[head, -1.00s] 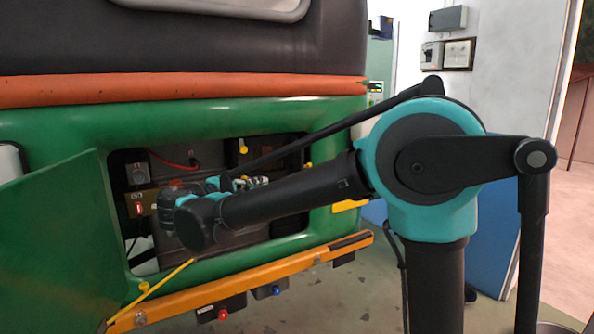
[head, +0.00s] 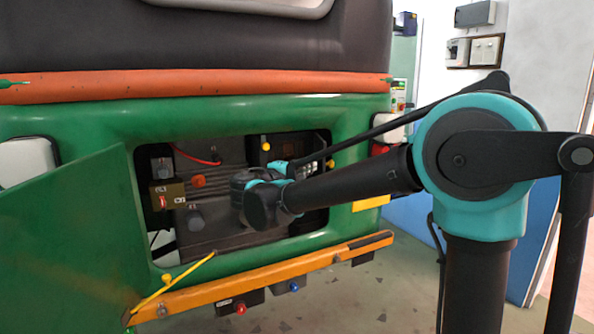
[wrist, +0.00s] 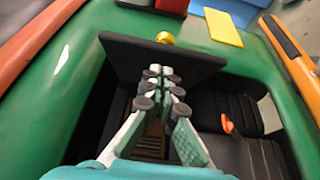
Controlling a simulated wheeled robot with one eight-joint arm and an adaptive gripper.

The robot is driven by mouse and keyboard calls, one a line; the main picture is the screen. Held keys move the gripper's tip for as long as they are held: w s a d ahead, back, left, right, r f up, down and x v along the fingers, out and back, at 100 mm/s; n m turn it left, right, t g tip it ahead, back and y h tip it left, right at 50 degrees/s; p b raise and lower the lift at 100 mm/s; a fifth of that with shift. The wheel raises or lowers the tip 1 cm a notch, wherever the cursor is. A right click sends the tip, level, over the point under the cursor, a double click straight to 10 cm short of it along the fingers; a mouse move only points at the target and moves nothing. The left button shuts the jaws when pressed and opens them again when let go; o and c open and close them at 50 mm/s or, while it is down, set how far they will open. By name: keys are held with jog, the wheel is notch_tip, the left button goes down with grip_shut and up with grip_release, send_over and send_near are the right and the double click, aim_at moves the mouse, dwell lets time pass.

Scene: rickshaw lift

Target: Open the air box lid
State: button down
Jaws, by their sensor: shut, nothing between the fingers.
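A black flat panel with a gold knob, probably the air box lid (wrist: 120,58), juts out at the right side of the engine bay in the wrist view. Its gold knob (wrist: 165,38) is at the far edge. My gripper (wrist: 160,76) is shut and empty, its fingertips overlapping the panel in the picture; whether they touch it is unclear. In the head view my gripper (head: 308,169) is at the right part of the bay, and my arm hides much of that side, so the panel is hard to make out there.
The green hatch door (head: 75,240) hangs open at the left of the bay. The orange bumper (head: 270,272) runs below it, with a yellow cord (head: 178,282) at its left. An orange knob (head: 198,181) and a red cable (head: 195,158) are inside. The floor in front is clear.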

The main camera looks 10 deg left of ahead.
jog(key=shift+d, duration=0.45)
jog(key=w+d+n+t+y, duration=0.1)
jog(key=d+n+t+y, duration=0.1)
jog(key=d, duration=0.5)
jog(key=n+y, duration=0.1)
jog(key=y, duration=0.1)
jog(key=shift+w+y, duration=0.3)
jog(key=shift+w, duration=0.1)
